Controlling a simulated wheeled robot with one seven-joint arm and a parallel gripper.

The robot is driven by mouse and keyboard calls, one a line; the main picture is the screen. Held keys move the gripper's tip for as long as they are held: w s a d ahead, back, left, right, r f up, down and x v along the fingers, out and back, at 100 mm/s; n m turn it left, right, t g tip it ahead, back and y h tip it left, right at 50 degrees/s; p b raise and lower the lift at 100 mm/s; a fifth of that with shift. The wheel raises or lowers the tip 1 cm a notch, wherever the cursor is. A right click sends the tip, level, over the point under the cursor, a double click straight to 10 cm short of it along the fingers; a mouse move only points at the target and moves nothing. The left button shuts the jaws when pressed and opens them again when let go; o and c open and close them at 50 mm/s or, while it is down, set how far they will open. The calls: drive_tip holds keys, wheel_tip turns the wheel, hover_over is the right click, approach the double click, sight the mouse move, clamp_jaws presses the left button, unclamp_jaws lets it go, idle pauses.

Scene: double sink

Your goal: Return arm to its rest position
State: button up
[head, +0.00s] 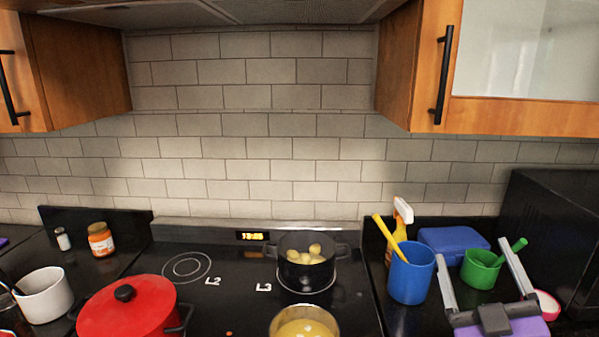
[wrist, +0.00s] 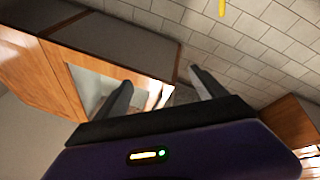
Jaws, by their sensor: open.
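My gripper (head: 472,250) is at the lower right of the head view, in front of the right counter. Its two grey fingers are spread wide and point up and away, with nothing between them. Its purple body shows at the bottom edge. In the wrist view my gripper (wrist: 158,78) is also open and empty, with cabinets and tiled wall beyond it. From the head view, the fingers overlap the area of a green cup (head: 480,269) and a blue box (head: 453,244); I cannot tell the exact distance to them.
A blue cup (head: 411,274) with a yellow utensil and a spray bottle (head: 402,215) stand left of my gripper. A black microwave-like box (head: 555,235) is at right. The stove holds a red pot (head: 128,310) and a black pot (head: 306,270). A cabinet (head: 505,115) hangs above.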

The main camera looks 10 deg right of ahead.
drive_tip(key=s+a+f+g+y, duration=0.1)
drive_tip(key=s+a+f+y, duration=0.3)
drive_tip(key=s+a+f, duration=0.4)
drive_tip(key=s+a+f+g+y, duration=0.1)
drive_tip(key=s+a+f+y, duration=0.3)
drive_tip(key=s+a+f, duration=0.4)
drive_tip(key=s, duration=0.5)
drive_tip(key=shift+s+f+m+g+y, duration=0.15)
drive_tip(key=shift+s+m+g+y, duration=0.15)
drive_tip(key=shift+o, duration=0.5)
drive_tip(key=s+a+f+m+g, duration=0.1)
drive_tip(key=s+a+f+g, duration=0.1)
drive_tip(key=s+f, duration=0.3)
drive_tip(key=s+g, duration=0.1)
drive_tip(key=s, duration=0.3)
drive_tip(key=shift+s+m, duration=0.15)
drive_tip(key=shift+m, duration=0.15)
drive_tip(key=shift+s+d+f, duration=0.1)
drive_tip(key=shift+d+f, duration=0.05)
